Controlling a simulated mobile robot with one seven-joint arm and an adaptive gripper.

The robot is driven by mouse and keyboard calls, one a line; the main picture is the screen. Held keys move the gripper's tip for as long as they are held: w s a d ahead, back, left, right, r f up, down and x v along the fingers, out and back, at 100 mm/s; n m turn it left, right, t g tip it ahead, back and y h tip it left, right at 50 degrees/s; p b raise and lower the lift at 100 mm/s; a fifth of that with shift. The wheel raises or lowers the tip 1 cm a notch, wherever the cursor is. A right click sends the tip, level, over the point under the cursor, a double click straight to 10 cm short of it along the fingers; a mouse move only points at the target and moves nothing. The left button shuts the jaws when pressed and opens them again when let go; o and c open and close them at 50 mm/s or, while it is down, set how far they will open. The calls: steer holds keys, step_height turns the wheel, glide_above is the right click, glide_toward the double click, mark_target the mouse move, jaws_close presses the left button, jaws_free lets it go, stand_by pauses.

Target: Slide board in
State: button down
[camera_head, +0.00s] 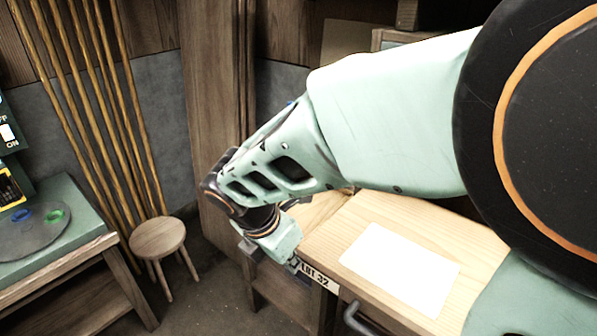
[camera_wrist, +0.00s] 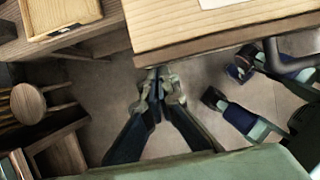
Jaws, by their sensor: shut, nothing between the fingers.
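A thick pale wooden board or worktop (camera_head: 350,236) with a white sheet (camera_head: 400,267) on it spreads below my arm. Its edge carries a white label (camera_head: 318,276). In the wrist view its wooden edge (camera_wrist: 215,38) crosses the top. I cannot tell whether this slab is itself the sliding board. My gripper (camera_wrist: 160,76) is shut and empty, with its fingertips close to that edge; contact cannot be told. In the head view my gripper (camera_head: 297,264) is beside the label, partly hidden by my wrist.
A grey handle (camera_head: 362,319) is below the slab's front. A framed wooden panel (camera_wrist: 62,14) lies to the slab's left in the wrist view. A round stool (camera_head: 158,238), leaning poles (camera_head: 100,100) and a green-topped bench (camera_head: 70,222) stand left. Open floor lies between.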

mark_target(355, 205)
steer(key=w+d+p, duration=0.2)
steer(key=w+d, duration=0.2)
steer(key=w, duration=0.2)
steer(key=w+d+p, duration=0.3)
steer(key=w+d, duration=0.2)
steer(key=w, duration=0.1)
steer(key=w+d+p, duration=0.3)
steer(key=w+d, duration=0.2)
steer(key=shift+w+r, duration=0.1)
steer(key=shift+w, duration=0.3)
steer(key=shift+w+d+p, duration=0.35)
steer(key=shift+w+d, duration=0.05)
steer(key=shift+w, duration=0.2)
